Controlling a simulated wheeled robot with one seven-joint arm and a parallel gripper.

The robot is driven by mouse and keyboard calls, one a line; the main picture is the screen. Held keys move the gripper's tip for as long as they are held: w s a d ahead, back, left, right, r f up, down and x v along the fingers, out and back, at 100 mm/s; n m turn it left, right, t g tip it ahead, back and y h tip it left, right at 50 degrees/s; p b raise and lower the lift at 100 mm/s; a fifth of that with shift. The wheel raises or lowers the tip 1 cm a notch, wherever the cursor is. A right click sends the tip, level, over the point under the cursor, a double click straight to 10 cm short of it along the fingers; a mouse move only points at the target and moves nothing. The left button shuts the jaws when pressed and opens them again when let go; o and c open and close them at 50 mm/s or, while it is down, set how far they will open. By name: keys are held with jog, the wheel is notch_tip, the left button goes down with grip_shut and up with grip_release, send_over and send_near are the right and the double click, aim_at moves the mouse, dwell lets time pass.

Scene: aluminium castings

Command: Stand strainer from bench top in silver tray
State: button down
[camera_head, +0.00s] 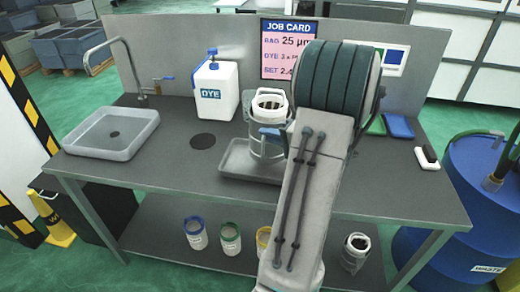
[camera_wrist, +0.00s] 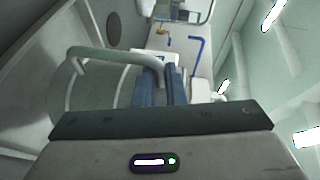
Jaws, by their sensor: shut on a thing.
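The silver tray (camera_head: 232,160) lies on the bench top at centre, a shallow grey pan partly hidden by my arm. The strainer (camera_head: 258,147), a grey metal cylinder, is upright over the tray; I cannot tell whether its base touches the tray floor. My gripper (camera_head: 273,133) is at the strainer's upper right side, mostly hidden by my arm. In the wrist view the blue fingers of my gripper (camera_wrist: 160,72) are shut on a curved grey-green bar of the strainer (camera_wrist: 118,55). A white-rimmed vessel (camera_head: 268,103) shows at the strainer's top; I cannot tell if they are joined.
A white dye jug (camera_head: 215,88) stands behind left, with a dark disc (camera_head: 203,141) before it. The sink (camera_head: 112,133) is at the left. Blue pads (camera_head: 398,126) lie at the right. Several ringed jars (camera_head: 230,238) stand on the lower shelf. The bench's right front is clear.

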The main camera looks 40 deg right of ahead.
aim_at(264, 142)
jog(key=shift+w+a+f, duration=0.35)
jog(key=shift+a+f, duration=0.05)
jog(key=shift+a, duration=0.25)
jog(key=shift+w+a+f, duration=0.35)
jog(key=shift+a+f, duration=0.05)
jog(key=shift+a, duration=0.2)
jog(key=shift+f+p, duration=0.7)
jog(key=shift+f, duration=1.35)
jog(key=c, duration=1.5)
grip_release()
jog(key=shift+s, duration=0.1)
